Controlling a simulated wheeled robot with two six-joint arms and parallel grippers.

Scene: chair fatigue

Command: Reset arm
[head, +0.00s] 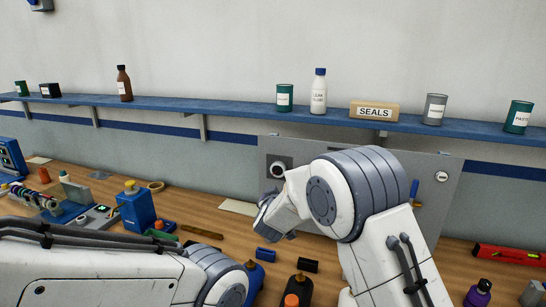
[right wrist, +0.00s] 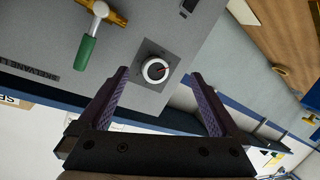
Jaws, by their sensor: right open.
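My right arm rises from the bottom right in the head view and bends left in front of a grey wall panel (head: 345,145). My right gripper (head: 274,218) shows only partly there, below a round dial (head: 278,169). In the right wrist view my right gripper (right wrist: 160,76) is open and empty. Its two dark fingers point towards a round white knob (right wrist: 155,69) on a grey plate, and the knob appears between the fingertips. I cannot tell whether they touch it. My left arm lies low at the left in the head view, and its gripper is not seen.
A green-handled brass valve (right wrist: 88,42) is beside the knob. A blue-handled valve (head: 414,190) is right of my arm. The wooden bench holds a blue box (head: 136,209), bottles, tools and a red level (head: 508,254). A blue shelf (head: 235,116) with containers runs above.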

